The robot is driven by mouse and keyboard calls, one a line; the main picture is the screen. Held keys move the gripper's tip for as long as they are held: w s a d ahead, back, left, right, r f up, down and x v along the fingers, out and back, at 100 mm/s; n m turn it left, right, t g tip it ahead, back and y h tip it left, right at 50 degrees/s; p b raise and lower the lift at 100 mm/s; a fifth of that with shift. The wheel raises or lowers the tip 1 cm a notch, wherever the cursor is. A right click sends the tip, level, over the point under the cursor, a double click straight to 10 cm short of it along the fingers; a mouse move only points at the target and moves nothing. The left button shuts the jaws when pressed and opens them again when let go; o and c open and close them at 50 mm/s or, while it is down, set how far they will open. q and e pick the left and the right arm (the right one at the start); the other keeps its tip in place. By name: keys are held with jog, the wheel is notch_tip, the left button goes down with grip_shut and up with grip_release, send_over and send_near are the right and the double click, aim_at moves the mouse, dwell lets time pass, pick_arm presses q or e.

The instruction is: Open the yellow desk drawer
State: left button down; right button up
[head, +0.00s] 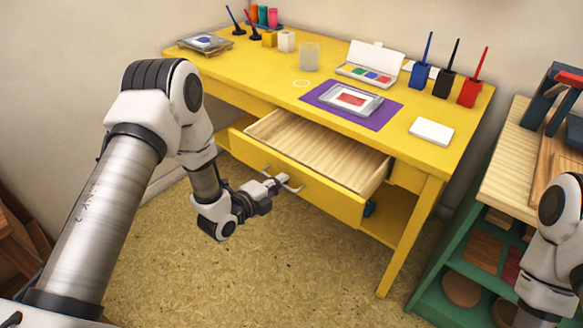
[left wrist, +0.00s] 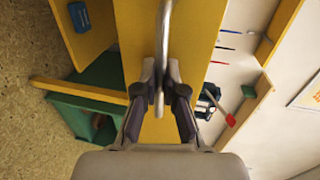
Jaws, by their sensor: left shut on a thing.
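The yellow desk (head: 258,75) stands against the wall. Its yellow drawer (head: 325,196) is pulled out, and its pale wooden inside shows empty in the head view. A curved metal handle (head: 291,183) is on the drawer front. My left gripper (head: 279,181) is at the handle, in front of the drawer. In the left wrist view its fingers (left wrist: 160,88) are shut around the metal handle (left wrist: 163,40), with the yellow drawer front (left wrist: 190,45) behind. My right arm shows at the right edge of the head view, but its gripper is out of view.
On the desk are a purple mat (head: 325,104) with a framed print, a paint box (head: 368,72), a white pad (head: 431,131) and blue, black and red brush holders (head: 470,93). A green shelf unit (head: 436,290) stands at right. The floor (head: 270,270) before the drawer is clear.

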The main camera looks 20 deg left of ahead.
pick_arm(q)
jog(key=shift+f+p+v, duration=0.25)
jog(key=shift+v, duration=0.9)
jog(key=shift+f+p+v, duration=0.25)
jog(key=shift+v, duration=0.9)
jog(key=shift+s, duration=0.15)
jog(key=c, duration=1.2)
grip_release()
jog(key=shift+d, duration=0.1)
jog(key=shift+c, duration=0.2)
jog(key=v, duration=1.2)
jog(key=shift+f, duration=0.15)
